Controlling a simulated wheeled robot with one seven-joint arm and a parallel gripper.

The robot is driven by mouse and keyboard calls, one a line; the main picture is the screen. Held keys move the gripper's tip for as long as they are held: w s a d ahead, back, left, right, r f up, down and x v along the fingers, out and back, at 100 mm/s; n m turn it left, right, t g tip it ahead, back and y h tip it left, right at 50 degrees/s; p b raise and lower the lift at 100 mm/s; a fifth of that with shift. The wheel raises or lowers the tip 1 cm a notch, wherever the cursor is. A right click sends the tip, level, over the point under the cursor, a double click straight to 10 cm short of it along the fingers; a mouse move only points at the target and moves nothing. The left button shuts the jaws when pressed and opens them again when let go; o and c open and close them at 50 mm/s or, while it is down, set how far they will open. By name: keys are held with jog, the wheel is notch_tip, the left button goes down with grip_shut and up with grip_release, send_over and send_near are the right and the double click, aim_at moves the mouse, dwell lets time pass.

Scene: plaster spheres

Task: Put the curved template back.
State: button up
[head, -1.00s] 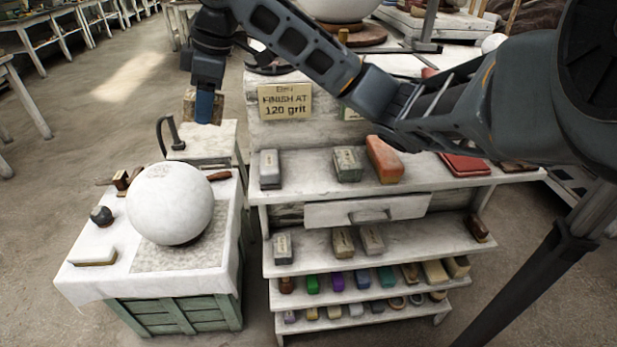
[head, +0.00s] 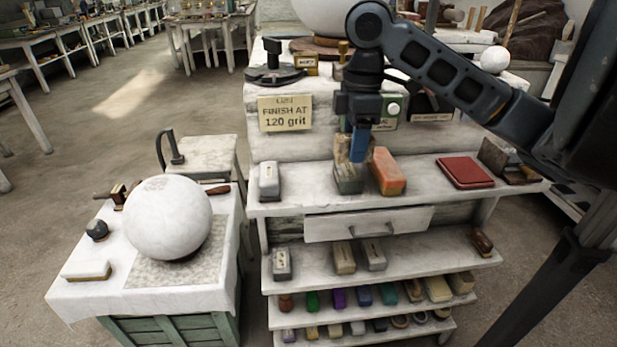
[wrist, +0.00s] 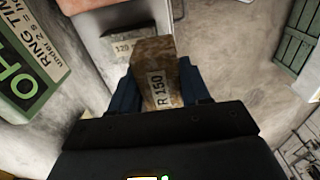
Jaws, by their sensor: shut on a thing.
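My gripper (head: 358,150) is shut on a brown, worn-looking block-shaped piece with a pale label reading "R 150" (wrist: 157,88), which I take for the curved template. Its blue fingers sit on either side of it in the wrist view. In the head view the held piece (head: 343,148) is in front of the upright board, above or just in front of a grey block (head: 348,182) on the top shelf. The wrist view shows a pale block labelled "120" (wrist: 123,45) behind it. I cannot tell whether the piece touches that block.
The top shelf (head: 310,185) also holds a white block (head: 269,182), an orange block (head: 387,172) and a red pad (head: 465,172). A green sign (wrist: 30,70) is close at left in the wrist view. A white sphere (head: 168,218) stands on the cloth-covered table at left.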

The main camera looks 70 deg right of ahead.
jog(key=p, duration=0.1)
send_over(308, 185)
notch_tip(308, 185, down, 6)
jog(key=shift+s+r, duration=0.1)
jog(key=shift+r, duration=0.05)
jog(key=shift+f+p, duration=0.3)
jog(key=shift+f, duration=1.75)
jog(key=o, duration=1.2)
notch_tip(308, 185, up, 12)
jog(key=shift+s+r+b, duration=0.1)
jog(key=shift+b, duration=0.25)
